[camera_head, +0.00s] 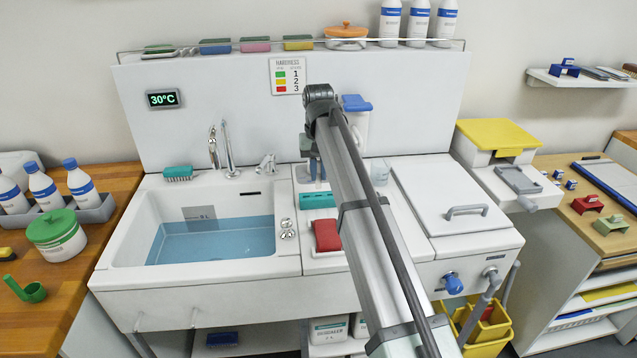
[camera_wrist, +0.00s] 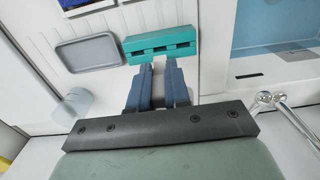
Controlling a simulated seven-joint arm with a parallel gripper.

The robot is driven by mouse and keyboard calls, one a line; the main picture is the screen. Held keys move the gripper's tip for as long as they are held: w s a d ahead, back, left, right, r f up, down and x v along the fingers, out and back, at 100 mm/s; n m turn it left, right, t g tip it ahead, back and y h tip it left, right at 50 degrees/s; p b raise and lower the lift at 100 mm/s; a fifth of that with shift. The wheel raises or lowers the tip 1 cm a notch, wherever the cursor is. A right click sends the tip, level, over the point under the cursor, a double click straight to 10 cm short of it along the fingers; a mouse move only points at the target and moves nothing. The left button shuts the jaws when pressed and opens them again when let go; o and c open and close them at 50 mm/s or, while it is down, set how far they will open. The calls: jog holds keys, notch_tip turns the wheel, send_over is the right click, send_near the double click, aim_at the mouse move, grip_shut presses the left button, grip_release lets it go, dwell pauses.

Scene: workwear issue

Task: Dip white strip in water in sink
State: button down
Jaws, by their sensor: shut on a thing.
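My gripper (camera_head: 314,170) points down over the white counter just right of the sink basin, partly hidden by my arm. In the wrist view its two blue fingers (camera_wrist: 158,88) are shut on a narrow pale strip (camera_wrist: 159,66), which shows between them. The strip's far end lies at the edge of a teal slotted block (camera_wrist: 160,44); I cannot tell whether it touches. The teal block also shows in the head view (camera_head: 317,200) just below the fingers. The sink (camera_head: 128,232) holds blue water (camera_head: 215,243), left of my gripper.
A tap (camera_head: 228,150) stands behind the basin, with a teal brush (camera_head: 178,173) on the back rim. A red block (camera_head: 327,235) lies in front of the teal block. A grey tray (camera_wrist: 88,53) sits beside it in the wrist view. A white lid (camera_head: 440,190) is at right.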

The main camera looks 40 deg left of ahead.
aim_at(318, 161)
notch_tip(318, 161, up, 4)
jog(key=shift+f, duration=0.1)
jog(key=shift+s+a+r, duration=0.25)
jog(key=s+a+f+n, duration=0.2)
jog(key=s+a+n, duration=0.3)
jog(key=s, duration=0.6)
jog(key=s+a+f+n, duration=0.2)
jog(key=s+a+n, duration=0.2)
jog(key=s+a, duration=0.5)
jog(key=shift+s+d+f, duration=0.15)
jog(key=shift+s+f, duration=0.05)
jog(key=shift+f, duration=4.05)
jog(key=shift+s+d+f, duration=0.15)
jog(key=shift+s+f, duration=0.05)
jog(key=shift+f, duration=4.05)
jog(key=shift+s+d+f, duration=0.15)
jog(key=shift+s+f, duration=0.05)
jog(key=shift+f, duration=4.05)
jog(key=shift+w+d, duration=0.4)
jog(key=shift+d, duration=0.05)
